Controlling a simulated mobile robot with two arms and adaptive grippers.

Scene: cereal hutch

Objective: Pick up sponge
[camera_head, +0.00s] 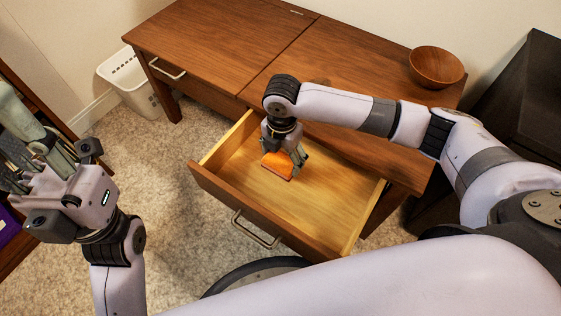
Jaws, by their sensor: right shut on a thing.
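An orange sponge (277,166) is in the open drawer (330,200) of the wooden desk, toward its left back part. My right gripper (284,158) points down into the drawer and is shut on the sponge. I cannot tell whether the sponge touches the drawer floor. My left gripper (30,150) is raised at the left edge of the view, away from the drawer. Its fingers are partly outlined against the dark furniture, and I cannot tell whether they are open or shut.
The desk top (230,45) is clear apart from a wooden bowl (437,68) at its right end. A white basket (130,80) stands on the carpet left of the desk. The drawer walls surround my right gripper. Dark furniture (530,95) stands at the right.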

